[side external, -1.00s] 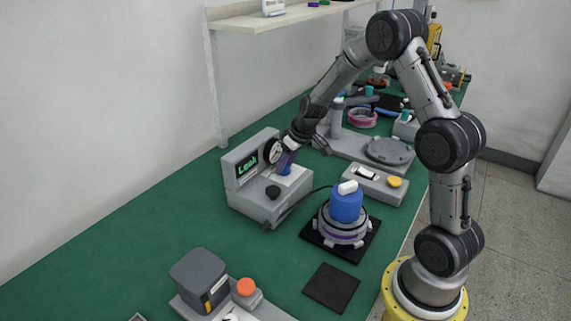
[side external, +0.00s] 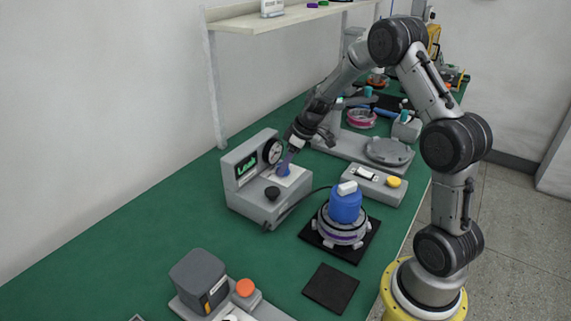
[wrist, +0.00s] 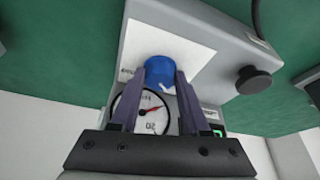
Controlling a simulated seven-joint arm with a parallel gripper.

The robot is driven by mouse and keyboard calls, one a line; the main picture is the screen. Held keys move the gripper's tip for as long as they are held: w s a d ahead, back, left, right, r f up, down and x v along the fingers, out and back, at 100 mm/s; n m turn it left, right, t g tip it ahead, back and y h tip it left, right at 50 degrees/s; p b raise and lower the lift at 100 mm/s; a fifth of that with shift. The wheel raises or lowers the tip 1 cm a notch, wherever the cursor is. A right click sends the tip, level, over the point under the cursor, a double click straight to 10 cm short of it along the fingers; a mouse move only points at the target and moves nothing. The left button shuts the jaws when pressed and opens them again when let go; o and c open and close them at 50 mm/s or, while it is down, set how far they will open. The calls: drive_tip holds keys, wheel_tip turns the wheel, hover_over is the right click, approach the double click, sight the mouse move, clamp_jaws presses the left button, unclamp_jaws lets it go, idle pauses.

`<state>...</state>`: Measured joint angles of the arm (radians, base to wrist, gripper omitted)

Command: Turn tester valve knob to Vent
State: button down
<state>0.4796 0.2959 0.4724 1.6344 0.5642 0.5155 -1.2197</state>
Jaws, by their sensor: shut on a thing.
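The tester (side external: 250,200) is a grey box with a green lit display (side external: 247,167) that seems to read "Leak". Its round gauge (side external: 272,151) shows a red needle in the wrist view (wrist: 149,110). The blue valve knob (wrist: 158,70) sits on a white plate (wrist: 180,43) and bears a small white mark at its lower right edge; the printed labels are too small to read. My gripper (wrist: 161,80) is shut on the knob, one finger on each side. In the side view, my gripper (side external: 287,163) reaches down to the knob (side external: 283,170) and partly hides it.
A black knob (side external: 272,193) sticks up from the tester. A cable runs toward a hub motor (side external: 342,228) with a blue cap (side external: 345,205). A grey box with a yellow button (side external: 393,182) stands to the right. The green bench is clear at left.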

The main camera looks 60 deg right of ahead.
drive_tip(key=shift+c, duration=1.9)
unclamp_jaws()
drive_tip(key=v, duration=1.4)
